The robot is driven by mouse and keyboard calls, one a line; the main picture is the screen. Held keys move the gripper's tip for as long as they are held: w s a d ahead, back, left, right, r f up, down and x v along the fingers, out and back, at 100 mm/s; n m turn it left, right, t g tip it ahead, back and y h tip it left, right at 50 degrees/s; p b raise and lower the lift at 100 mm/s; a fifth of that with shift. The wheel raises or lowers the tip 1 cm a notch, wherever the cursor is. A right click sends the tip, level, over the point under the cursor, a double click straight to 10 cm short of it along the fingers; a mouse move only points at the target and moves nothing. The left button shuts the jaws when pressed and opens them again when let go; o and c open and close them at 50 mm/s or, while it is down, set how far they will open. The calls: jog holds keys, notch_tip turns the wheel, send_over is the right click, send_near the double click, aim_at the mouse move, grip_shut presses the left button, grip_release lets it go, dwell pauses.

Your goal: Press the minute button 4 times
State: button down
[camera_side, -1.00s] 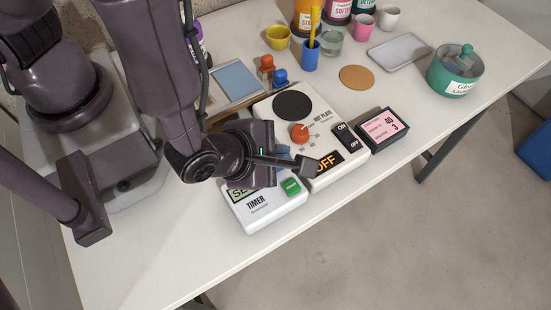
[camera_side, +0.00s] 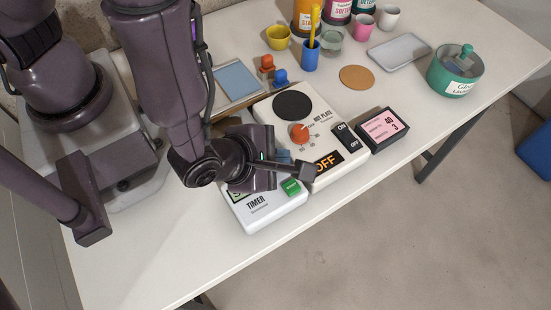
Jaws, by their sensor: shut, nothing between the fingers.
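The white timer (camera_side: 262,214) lies near the front edge of the table, with the word TIMER on its face. Its green button (camera_side: 291,187) shows at the right. Its display is mostly covered by my gripper, and no minute button can be made out. My gripper (camera_side: 307,172) is shut and empty, hanging over the back part of the timer and the near edge of the hot plate. I cannot tell whether its tip touches anything.
The white hot plate (camera_side: 325,130) with a red knob (camera_side: 299,133) stands right behind the timer. A green pot (camera_side: 455,70) stands at far right. The table's front left is clear.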

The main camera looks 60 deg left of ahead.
jog(key=shift+f, duration=0.3)
jog(key=shift+r, duration=0.1)
dwell(0.4)
jog(key=shift+r, duration=0.8)
jog(key=shift+r, duration=2.5)
dwell(0.5)
